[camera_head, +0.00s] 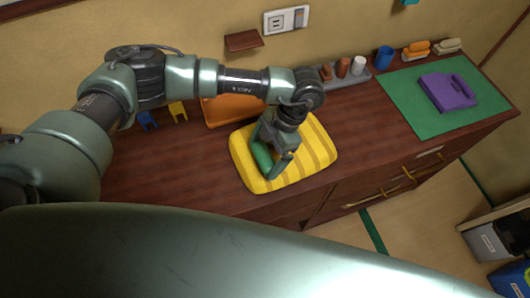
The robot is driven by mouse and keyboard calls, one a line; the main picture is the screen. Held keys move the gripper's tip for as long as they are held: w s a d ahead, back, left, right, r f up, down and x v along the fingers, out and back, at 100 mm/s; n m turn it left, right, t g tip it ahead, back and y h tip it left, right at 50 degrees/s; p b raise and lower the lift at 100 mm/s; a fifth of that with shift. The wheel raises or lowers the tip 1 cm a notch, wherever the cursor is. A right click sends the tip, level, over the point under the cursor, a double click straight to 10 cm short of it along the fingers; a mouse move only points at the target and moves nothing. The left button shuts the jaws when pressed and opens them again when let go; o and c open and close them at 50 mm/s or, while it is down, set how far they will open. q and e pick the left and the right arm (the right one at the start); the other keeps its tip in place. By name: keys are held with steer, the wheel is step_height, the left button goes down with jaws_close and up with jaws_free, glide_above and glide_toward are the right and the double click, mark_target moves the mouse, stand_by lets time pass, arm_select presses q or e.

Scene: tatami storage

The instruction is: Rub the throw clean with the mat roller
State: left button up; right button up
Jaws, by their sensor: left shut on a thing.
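The throw (318,150) is a folded yellow cloth with darker yellow stripes, lying flat on the wooden cabinet top in the middle of the view. My left gripper (273,168) points down over the left half of the throw. It is shut on a dark green rounded thing, which looks like the mat roller (262,154). The roller is low over the throw; I cannot tell whether it touches. The gripper and wrist hide part of the roller and part of the throw. My right gripper is not in view.
An orange panel (222,112) stands behind the throw, with blue (148,120) and yellow (178,112) pieces to its left. A grey tray (352,78) with small containers and a blue cup (384,57) stand behind.

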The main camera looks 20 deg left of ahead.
arm_select(q)
steer(key=shift+r+p, duration=1.2)
steer(key=shift+r, duration=1.6)
